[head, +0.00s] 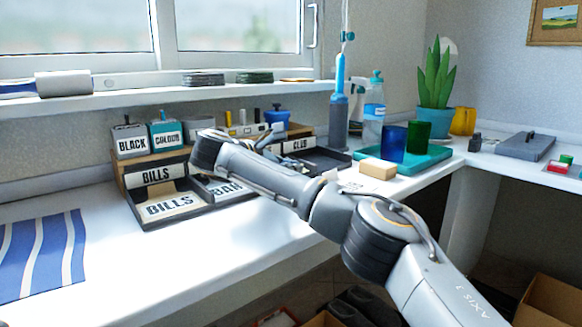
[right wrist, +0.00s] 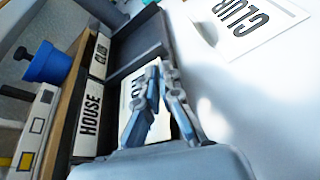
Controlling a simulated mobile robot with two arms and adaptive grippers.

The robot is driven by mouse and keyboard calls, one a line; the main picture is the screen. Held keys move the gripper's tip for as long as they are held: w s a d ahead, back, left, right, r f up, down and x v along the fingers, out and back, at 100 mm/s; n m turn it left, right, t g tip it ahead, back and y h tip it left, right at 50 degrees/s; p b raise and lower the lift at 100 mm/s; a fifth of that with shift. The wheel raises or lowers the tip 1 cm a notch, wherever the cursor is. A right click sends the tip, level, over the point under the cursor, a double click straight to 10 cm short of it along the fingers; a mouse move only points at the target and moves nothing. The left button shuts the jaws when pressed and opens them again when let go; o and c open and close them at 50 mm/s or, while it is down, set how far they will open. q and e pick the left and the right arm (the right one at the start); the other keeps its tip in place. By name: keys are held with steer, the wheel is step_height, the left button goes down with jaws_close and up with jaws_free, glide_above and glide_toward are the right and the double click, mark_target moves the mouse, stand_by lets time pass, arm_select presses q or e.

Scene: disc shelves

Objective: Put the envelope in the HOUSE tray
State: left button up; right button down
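A pale envelope (right wrist: 136,91), its printing partly covered but starting like "HOU", shows in the right wrist view. It appears to lie in the dark tray (right wrist: 135,40) beside the HOUSE label (right wrist: 91,108). My right gripper (right wrist: 161,68) is over it, its fingertips drawn close together, covering its middle. I see no part of the envelope clearly pinched between the fingers. In the head view my right gripper (head: 268,141) is at the row of trays, left of the CLUB label (head: 297,146). My forearm hides the HOUSE label there. My left gripper is not in view.
Another pale paper marked CLUB (right wrist: 255,20) lies on the white counter, right of the tray. The BILLS tray (head: 135,212) is at the left. A blue pot (right wrist: 45,65) stands behind the labels. A teal tray (head: 408,165) with cups is right.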

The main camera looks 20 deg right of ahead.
steer(key=shift+f+b, duration=0.3)
steer(key=shift+f, duration=0.1)
